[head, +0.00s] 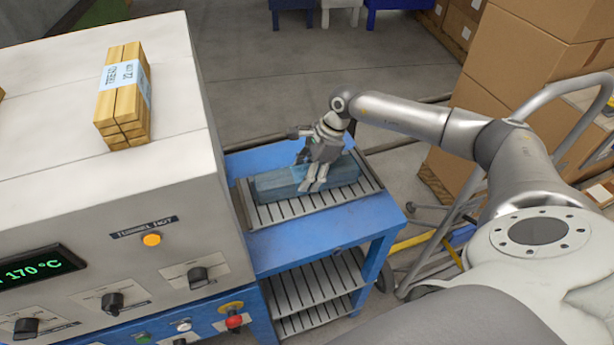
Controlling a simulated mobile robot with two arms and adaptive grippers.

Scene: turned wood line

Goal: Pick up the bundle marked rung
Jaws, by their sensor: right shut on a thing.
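A long blue-grey wrapped bundle (278,184) lies on the slatted top of a small blue table (335,225). I can read no marking on it from here. My right gripper (313,186) reaches down over the bundle from above and is shut on it near its middle. The fingers hide part of the bundle, and I cannot tell whether it is clear of the slats. My left gripper is not in view.
A bundle of yellow wood sticks (124,100) with a pale label, seemingly reading "TREAD", lies on the white machine (60,150) at left. Cardboard boxes (525,75) and a hand truck (460,215) stand at right.

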